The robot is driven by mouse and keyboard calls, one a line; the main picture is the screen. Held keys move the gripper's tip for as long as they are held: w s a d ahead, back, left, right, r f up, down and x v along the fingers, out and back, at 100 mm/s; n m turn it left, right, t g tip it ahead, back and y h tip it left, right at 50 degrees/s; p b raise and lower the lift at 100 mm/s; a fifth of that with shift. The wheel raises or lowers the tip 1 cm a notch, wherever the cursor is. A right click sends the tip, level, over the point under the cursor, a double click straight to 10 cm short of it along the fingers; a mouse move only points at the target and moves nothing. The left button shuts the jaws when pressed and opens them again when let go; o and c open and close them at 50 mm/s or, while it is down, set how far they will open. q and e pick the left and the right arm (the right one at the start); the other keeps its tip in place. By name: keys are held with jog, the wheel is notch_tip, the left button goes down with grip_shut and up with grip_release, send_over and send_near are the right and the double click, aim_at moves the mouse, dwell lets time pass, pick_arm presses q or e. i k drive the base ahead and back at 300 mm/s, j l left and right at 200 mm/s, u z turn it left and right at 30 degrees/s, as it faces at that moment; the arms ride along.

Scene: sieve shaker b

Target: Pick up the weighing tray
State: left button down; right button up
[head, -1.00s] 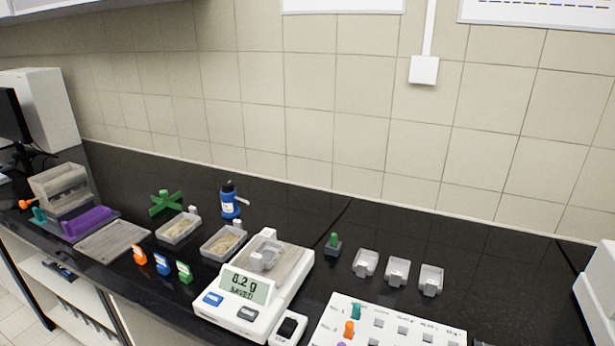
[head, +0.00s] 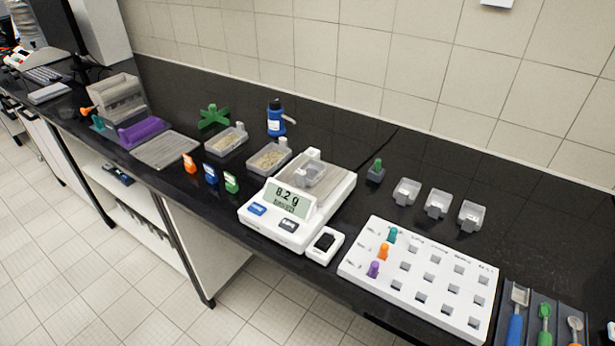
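A small clear weighing tray (head: 310,174) sits on the pan of the white balance (head: 266,226), whose display reads 8.2 g with a word below it. Neither of my grippers shows in the head view.
A white pegboard (head: 420,283) with coloured pegs lies right of the balance. Two sample trays (head: 226,141) (head: 269,158), a blue bottle (head: 277,120) and a green cross-shaped piece (head: 213,116) stand to the left. Spatulas (head: 544,322) lie at lower right.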

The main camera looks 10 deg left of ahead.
aim_at(310, 172)
jog(key=l+z, duration=0.15)
jog(key=l, duration=1.35)
jog(key=i, duration=0.05)
